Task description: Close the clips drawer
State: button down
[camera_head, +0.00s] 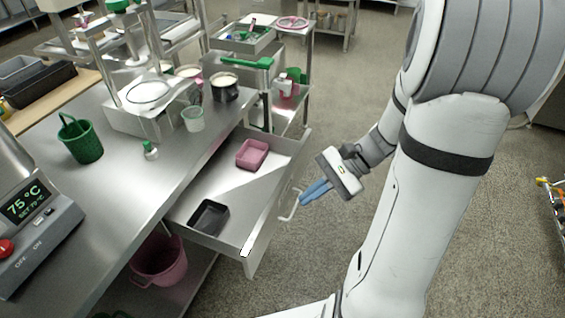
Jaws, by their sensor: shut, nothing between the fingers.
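The clips drawer (225,185) is a metal drawer pulled out from under the steel worktop, and it stands open. Inside it are a pink tray (252,154) and a black tray (209,217). Its light handle (289,207) is on the front panel, facing right. My gripper (304,199) has blue fingers, which are shut and empty. The fingertips are right at the handle, on the outer side of the drawer front. I cannot tell whether they touch it.
The worktop (125,195) holds a green bucket (81,139), a scale-like stand (148,105) and a heater display (33,220). A pink bucket (159,262) stands below. A shelf cart (245,65) is behind the drawer.

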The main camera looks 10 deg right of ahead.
jog(key=w+d+f+m+t+y+b, duration=0.4)
jog(key=d+f+m+t+b, duration=0.25)
jog(key=f, duration=0.55)
jog(key=m+t+b, duration=0.3)
jog(key=m+t, duration=0.2)
jog(key=m, duration=0.1)
send_near(288, 189)
jog(key=b+x, duration=0.1)
jog(key=x, duration=0.2)
jog(key=b+x, duration=0.1)
jog(key=x, duration=0.2)
jog(key=shift+s+a+r, duration=0.15)
jog(key=shift+s+r, duration=0.05)
jog(key=shift+w+a+r, duration=0.1)
jog(key=shift+w+a, duration=0.2)
